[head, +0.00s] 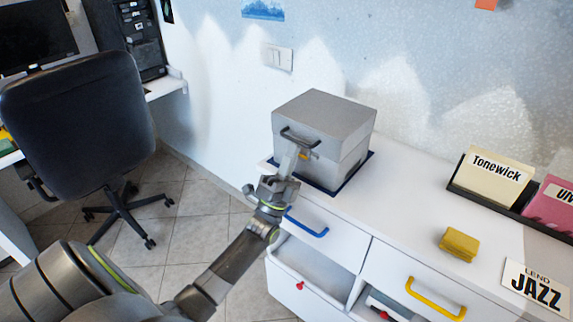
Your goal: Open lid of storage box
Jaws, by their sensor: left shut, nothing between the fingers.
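A grey storage box (348,168) stands on a dark blue mat (368,160) on top of the white cabinet. Its grey lid (325,106) is on the box, with a dark bar handle (299,138) on the front face. I cannot tell whether the lid is slightly raised. My left gripper (300,149) reaches up from the lower left to the front of the box, its fingertips just below or at the handle. It is shut with nothing in it; whether it touches the handle is unclear. My right gripper is out of view.
The white cabinet (405,215) has drawers with blue (307,223) and yellow (435,298) handles; some are pulled out. A yellow block (459,244), a JAZZ card (536,288) and a disc rack (470,196) lie to the right. An office chair (78,125) stands left.

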